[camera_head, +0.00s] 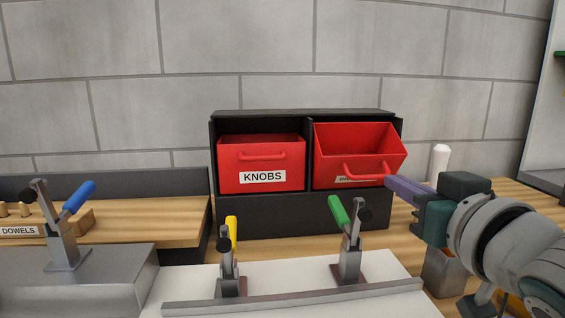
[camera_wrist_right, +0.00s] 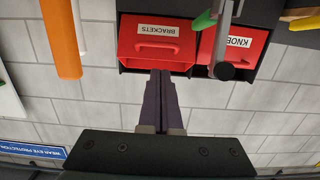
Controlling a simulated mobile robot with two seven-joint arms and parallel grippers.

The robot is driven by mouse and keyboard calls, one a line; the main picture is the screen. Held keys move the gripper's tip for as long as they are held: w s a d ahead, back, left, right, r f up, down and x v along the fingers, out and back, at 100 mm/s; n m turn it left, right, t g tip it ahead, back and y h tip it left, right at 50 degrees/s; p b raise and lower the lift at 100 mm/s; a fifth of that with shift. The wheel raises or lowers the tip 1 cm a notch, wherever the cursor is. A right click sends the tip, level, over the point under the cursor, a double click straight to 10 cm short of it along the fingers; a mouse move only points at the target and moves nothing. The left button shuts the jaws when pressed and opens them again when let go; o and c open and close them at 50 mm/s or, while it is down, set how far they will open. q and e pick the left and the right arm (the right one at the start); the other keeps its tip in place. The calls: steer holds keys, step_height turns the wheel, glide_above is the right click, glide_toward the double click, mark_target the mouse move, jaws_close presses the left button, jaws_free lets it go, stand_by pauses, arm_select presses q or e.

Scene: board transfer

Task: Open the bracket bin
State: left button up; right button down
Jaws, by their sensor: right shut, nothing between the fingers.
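The red bracket bin (camera_head: 350,155) sits in the right bay of a black cabinet (camera_head: 290,215). It is tipped forward, with its top open and its inside walls showing. Its label reads BRACKETS in the wrist view (camera_wrist_right: 133,32), which shows it upside down; in the head view the handle and tilt mostly obscure the label. My right gripper (camera_head: 389,182) is shut and empty. My left gripper is out of view.
The red knobs bin (camera_head: 262,165) beside it sits upright. Clamps with yellow (camera_head: 231,228) and green (camera_head: 338,210) handles stand on a white board (camera_head: 190,285) in front. A blue-handled clamp (camera_head: 78,197) and dowel block (camera_head: 75,220) are at left. A white bottle (camera_head: 439,160) stands right of the cabinet.

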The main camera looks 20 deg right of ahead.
mark_target(368, 177)
steer(key=b+x, duration=0.1)
steer(key=x, duration=0.8)
steer(key=f+b, duration=0.2)
steer(key=b, duration=0.1)
steer(key=shift+s+t+h+b, duration=0.3)
steer(key=shift+s+r, duration=0.1)
steer(key=shift+r, duration=0.15)
